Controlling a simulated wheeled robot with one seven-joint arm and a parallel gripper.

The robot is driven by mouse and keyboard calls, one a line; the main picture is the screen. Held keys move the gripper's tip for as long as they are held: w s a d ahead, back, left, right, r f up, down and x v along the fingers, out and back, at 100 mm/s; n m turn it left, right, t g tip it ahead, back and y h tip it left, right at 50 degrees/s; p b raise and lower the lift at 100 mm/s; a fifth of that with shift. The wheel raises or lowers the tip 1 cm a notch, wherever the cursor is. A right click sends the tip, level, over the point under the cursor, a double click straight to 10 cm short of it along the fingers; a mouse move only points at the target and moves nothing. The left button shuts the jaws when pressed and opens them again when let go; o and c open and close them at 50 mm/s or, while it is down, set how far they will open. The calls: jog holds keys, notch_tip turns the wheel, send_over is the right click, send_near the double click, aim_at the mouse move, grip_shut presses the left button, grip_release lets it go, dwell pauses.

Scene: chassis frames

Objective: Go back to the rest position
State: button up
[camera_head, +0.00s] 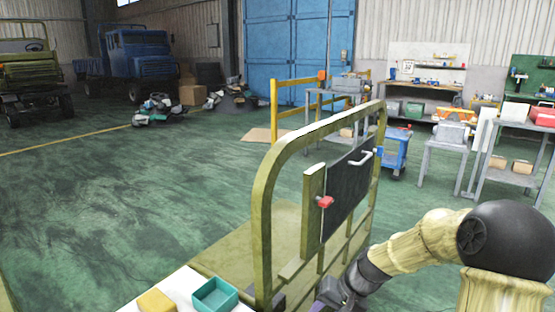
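The olive-green chassis frame (262,215) stands upright in the middle. It carries a black panel (345,190) with a pale handle (360,159). A red part (325,202) sits on the olive upright post (311,215) beside the panel. My arm, beige with black joints, comes in from the lower right. My gripper (335,296) is at the bottom edge, low and close to the right side of the frame. It is partly cut off and dark, so its fingers and anything in them cannot be made out.
A white surface (178,285) at the bottom holds a teal bin (214,294) and a yellow block (156,301). Yellow railings (274,112), a blue cart (396,152) and grey tables (446,146) stand behind. Two trucks are at the far left.

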jog(key=s+d+r+n+t+h, duration=0.1)
jog(key=s+d+r+h, duration=0.15)
jog(key=s, duration=0.55)
jog(key=s+d+r+n+h, duration=0.1)
jog(key=s+h, duration=0.2)
jog(key=s, duration=0.4)
notch_tip(320, 180, up, 30)
jog(key=p, duration=3)
jog(key=shift+d+f, duration=0.15)
jog(key=shift+f, duration=0.1)
jog(key=shift+s, duration=0.1)
